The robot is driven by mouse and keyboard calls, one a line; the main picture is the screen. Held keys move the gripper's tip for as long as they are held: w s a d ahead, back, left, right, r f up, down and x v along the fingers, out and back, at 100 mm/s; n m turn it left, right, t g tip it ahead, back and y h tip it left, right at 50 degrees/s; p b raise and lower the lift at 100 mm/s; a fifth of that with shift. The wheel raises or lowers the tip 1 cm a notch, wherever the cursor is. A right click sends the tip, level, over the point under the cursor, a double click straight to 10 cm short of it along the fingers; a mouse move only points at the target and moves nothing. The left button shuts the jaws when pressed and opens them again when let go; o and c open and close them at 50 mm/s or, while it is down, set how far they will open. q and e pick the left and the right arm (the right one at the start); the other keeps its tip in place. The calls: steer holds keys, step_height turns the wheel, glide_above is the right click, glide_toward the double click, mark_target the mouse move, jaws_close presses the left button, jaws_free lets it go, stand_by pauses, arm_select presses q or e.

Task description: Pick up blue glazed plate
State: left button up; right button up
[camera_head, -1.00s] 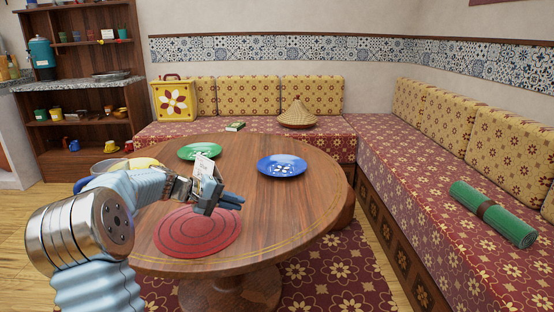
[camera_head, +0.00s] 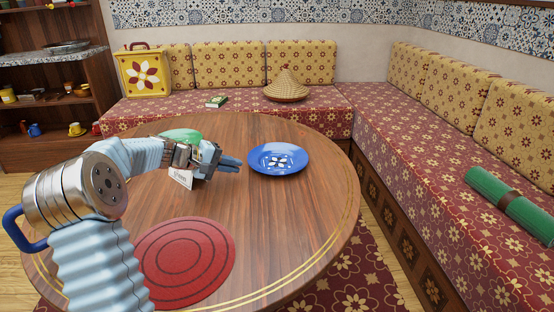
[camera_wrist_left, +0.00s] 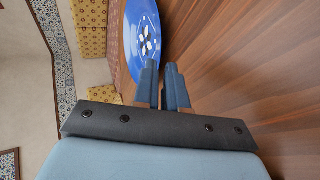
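The blue glazed plate (camera_head: 261,164) lies flat on the round wooden table, with a white flower pattern at its middle. My left gripper (camera_head: 236,163) is just left of the plate's rim, with its fingers pointing toward it. In the left wrist view the plate (camera_wrist_left: 134,45) is ahead of the fingertips (camera_wrist_left: 161,66), on the left side. The two fingers are a little apart, with nothing between them. I cannot tell whether a fingertip touches the rim. My right gripper is in neither view.
A green plate (camera_head: 181,135) is partly hidden behind my left arm, with a white card (camera_head: 180,179) below the wrist. A round red mat (camera_head: 185,262) lies nearer on the table (camera_head: 290,220). The table right of the blue plate is clear.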

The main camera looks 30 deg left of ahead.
mark_target(253, 176)
arm_select(q)
steer(key=p+x, duration=0.1)
steer(key=x, duration=0.6)
steer(key=shift+w, duration=0.2)
steer(key=shift+c, duration=0.2)
jaws_close()
